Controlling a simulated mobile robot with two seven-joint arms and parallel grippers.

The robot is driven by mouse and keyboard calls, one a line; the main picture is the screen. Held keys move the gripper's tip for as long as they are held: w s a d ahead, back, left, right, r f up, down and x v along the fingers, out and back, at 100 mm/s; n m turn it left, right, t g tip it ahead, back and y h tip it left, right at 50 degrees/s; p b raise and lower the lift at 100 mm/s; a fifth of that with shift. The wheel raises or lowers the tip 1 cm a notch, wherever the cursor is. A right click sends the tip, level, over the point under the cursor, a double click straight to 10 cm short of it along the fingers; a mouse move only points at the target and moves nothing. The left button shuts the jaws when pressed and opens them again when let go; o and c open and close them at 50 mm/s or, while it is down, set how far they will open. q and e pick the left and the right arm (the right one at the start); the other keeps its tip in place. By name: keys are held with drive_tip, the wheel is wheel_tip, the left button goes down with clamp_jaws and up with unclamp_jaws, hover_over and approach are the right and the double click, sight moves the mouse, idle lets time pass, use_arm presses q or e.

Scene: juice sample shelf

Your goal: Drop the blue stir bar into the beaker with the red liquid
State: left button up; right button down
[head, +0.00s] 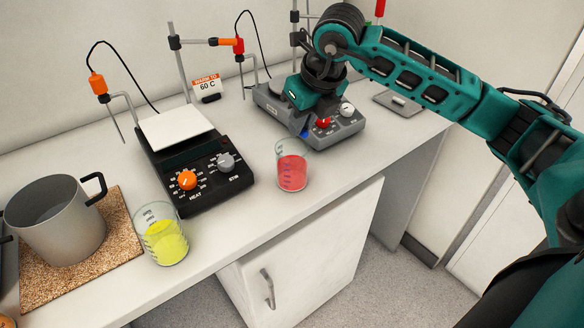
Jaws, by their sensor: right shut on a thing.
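The beaker with the red liquid (292,172) stands upright on the white counter near its front edge, between the two hotplates. My right gripper (303,128) comes in from the right and points down, behind and slightly right of the beaker's rim in the picture. It is shut on the blue stir bar (304,134), of which only a small blue bit shows. The fingers are mostly hidden by the gripper body. My left gripper is not in view.
A beaker with yellow liquid (165,242) stands left, beside a metal pot (56,220) on a cork mat (112,250). A black hotplate (200,178) and a grey hotplate (345,128) stand behind. A "Warm to 60 C" sign (207,88) is at the back.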

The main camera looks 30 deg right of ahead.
drive_tip(key=shift+f+b, duration=0.6)
drive_tip(key=shift+f, duration=0.6)
drive_tip(key=c, duration=1)
unclamp_jaws()
drive_tip(key=shift+r, duration=0.15)
drive_tip(key=v, duration=1.2)
drive_tip(key=shift+s+r, duration=0.1)
drive_tip(key=shift+r, duration=0.25)
